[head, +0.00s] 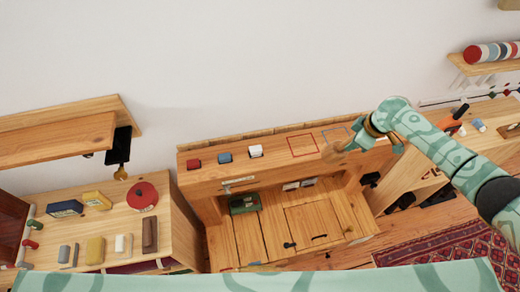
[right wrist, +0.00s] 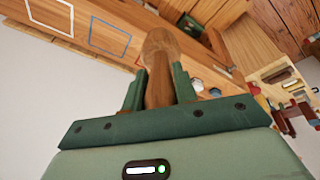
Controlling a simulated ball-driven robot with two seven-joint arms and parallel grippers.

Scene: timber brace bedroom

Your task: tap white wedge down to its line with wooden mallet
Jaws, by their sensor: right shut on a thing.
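The white wedge (head: 256,151) stands in the top of the long timber beam (head: 225,178) in the head view, right of a blue wedge (head: 225,158) and a red wedge (head: 194,164). Its line is too small to make out. My right gripper (head: 358,143) is over the right part of the beam, well to the right of the white wedge. It is shut on the handle of the wooden mallet (head: 334,153). In the right wrist view the mallet (right wrist: 160,45) points away between the two green fingers (right wrist: 158,92). My left gripper is not in view.
Red (head: 303,145) and blue outlines lie on the beam between wedge and mallet. A side table (head: 120,225) at left holds a red round tin and several blocks. A shelf (head: 60,135) hangs above it. The beam top between the white wedge and the mallet looks clear.

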